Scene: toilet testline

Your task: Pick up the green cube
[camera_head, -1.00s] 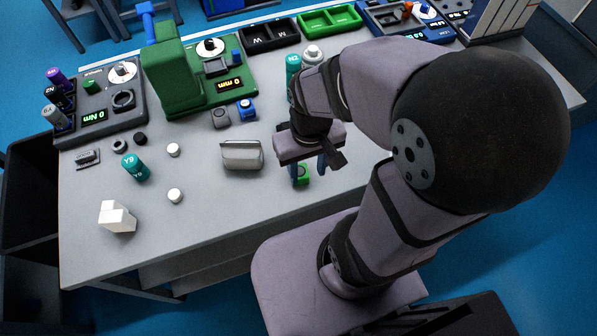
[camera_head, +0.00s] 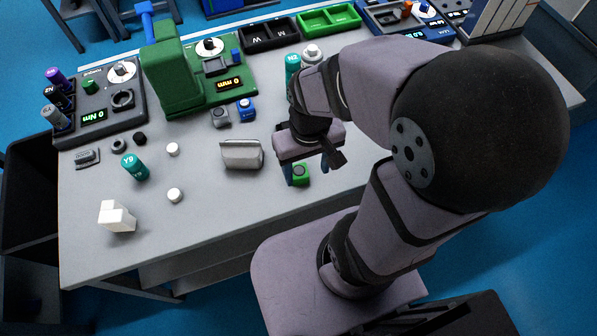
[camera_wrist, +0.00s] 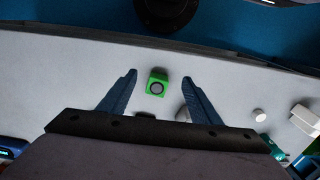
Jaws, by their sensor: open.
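The green cube (camera_head: 301,174) sits on the grey table near its front edge, with a dark round mark on its top. It also shows in the wrist view (camera_wrist: 157,84), between and slightly beyond the two blue fingertips. My gripper (camera_head: 305,172) is above the cube, pointing down, with its fingers apart. In the wrist view my gripper (camera_wrist: 159,75) is open and empty, one finger on each side of the cube and apart from it. In the head view the fingers partly hide the cube's surroundings.
A grey metal block (camera_head: 242,155) lies just left of my gripper. White pucks (camera_head: 175,195), a teal cylinder labelled Y9 (camera_head: 134,167) and a white block (camera_head: 117,216) stand farther left. Machines, including a green one (camera_head: 172,75), line the back. Table in front of the metal block is clear.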

